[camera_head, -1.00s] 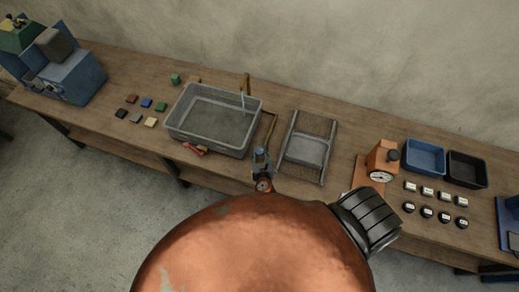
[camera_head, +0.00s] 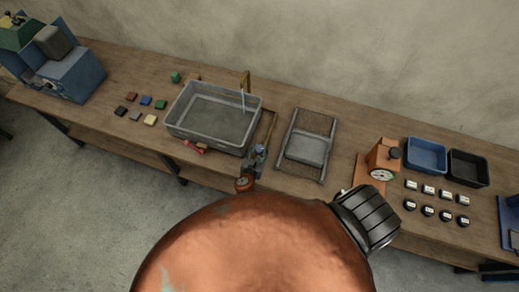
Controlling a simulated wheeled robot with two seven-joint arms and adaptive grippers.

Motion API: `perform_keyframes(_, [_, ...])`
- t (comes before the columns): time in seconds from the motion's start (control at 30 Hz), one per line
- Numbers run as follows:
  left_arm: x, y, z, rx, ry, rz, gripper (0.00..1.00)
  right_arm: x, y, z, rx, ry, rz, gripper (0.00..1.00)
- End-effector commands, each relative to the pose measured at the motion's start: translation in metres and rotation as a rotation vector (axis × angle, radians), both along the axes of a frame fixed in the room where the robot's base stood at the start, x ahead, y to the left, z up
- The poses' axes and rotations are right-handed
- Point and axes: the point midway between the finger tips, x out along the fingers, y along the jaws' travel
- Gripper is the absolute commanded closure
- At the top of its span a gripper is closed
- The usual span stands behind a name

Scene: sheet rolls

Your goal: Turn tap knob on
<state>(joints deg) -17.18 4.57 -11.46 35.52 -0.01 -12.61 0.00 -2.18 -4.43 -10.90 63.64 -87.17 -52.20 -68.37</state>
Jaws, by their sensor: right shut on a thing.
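A brass tap (camera_head: 246,82) stands at the back right of a grey basin (camera_head: 173,123). A thin pale vertical line, which looks like water, shows below its spout in the basin. A brass pipe (camera_head: 271,121) runs along the basin's right side toward the front. My right gripper (camera_head: 260,151) is at the front end of this pipe, beside the basin's front right corner. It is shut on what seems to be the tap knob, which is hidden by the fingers. My right wrist is below and left of the fingers. My left gripper is not in view.
A small red tool (camera_head: 194,147) lies before the basin. A grey rack (camera_head: 307,147) stands right of the gripper. An orange scale (camera_head: 382,160), a blue bin (camera_head: 426,157) and a black bin (camera_head: 467,169) are further right. Several coloured tiles lie left of the basin.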

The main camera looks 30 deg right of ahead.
Motion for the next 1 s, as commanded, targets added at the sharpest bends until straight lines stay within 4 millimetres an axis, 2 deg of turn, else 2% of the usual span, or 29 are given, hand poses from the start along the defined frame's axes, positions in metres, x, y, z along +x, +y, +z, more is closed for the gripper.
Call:
perform_keyframes(0.13, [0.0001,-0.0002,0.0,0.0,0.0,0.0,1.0,0.0006,0.0007,0.0001,0.002,-0.001,0.001,0.92])
perform_keyframes(0.17, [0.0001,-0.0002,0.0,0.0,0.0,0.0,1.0,0.0006,0.0007,0.0001,0.003,-0.002,0.002,0.67])
perform_keyframes(0.4, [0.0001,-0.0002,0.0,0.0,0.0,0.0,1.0,0.0005,0.0003,0.0003,0.001,-0.001,0.001,0.5])
perform_keyframes(1.0, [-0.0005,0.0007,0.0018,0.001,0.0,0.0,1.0,-0.0005,-0.0014,0.0006,-0.002,0.0,0.024,0.49])
